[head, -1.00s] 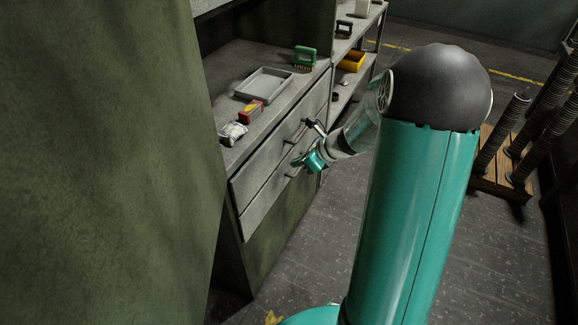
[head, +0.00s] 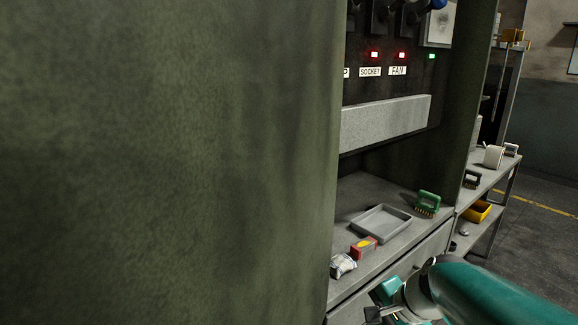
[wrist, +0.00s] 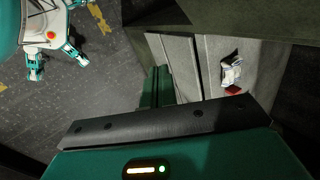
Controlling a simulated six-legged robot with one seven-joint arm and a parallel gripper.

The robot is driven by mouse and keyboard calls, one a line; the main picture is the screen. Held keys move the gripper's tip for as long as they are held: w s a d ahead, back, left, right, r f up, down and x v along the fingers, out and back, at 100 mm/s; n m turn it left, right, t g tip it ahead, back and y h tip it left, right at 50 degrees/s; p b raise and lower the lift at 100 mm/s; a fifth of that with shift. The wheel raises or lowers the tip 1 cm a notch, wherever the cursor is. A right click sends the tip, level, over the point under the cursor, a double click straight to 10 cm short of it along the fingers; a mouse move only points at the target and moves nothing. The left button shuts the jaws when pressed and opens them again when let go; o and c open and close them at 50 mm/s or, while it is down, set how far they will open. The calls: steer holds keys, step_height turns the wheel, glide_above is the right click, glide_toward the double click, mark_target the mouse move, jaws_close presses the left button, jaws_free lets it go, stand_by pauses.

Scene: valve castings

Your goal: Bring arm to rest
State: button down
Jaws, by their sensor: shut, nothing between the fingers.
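My teal arm (head: 490,293) shows at the bottom right of the head view, bent low in front of the grey bench's drawers. My gripper (head: 373,314) is at its end, partly cut off by the bottom edge. In the wrist view my gripper (wrist: 157,82) is shut with nothing held, and the drawer fronts (wrist: 180,62) lie beyond it.
On the bench are a grey tray (head: 381,222), a red and yellow box (head: 363,247), a crumpled pale packet (head: 342,265) and a green-handled brush (head: 427,203). A green cabinet side (head: 160,160) fills the left. A shelf with a yellow bin (head: 478,211) stands at the right.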

steer(key=s+r+n+h, duration=0.1)
steer(key=s+r+n, duration=0.1)
steer(key=s+n, duration=0.3)
steer(key=s+a+r+n+t+h, duration=0.1)
steer(key=s+r+n+h, duration=0.1)
steer(key=s+n, duration=0.4)
steer(key=shift+s+a+r+n, duration=0.25)
steer(key=shift+a+r+n, duration=0.05)
steer(key=shift+r, duration=0.45)
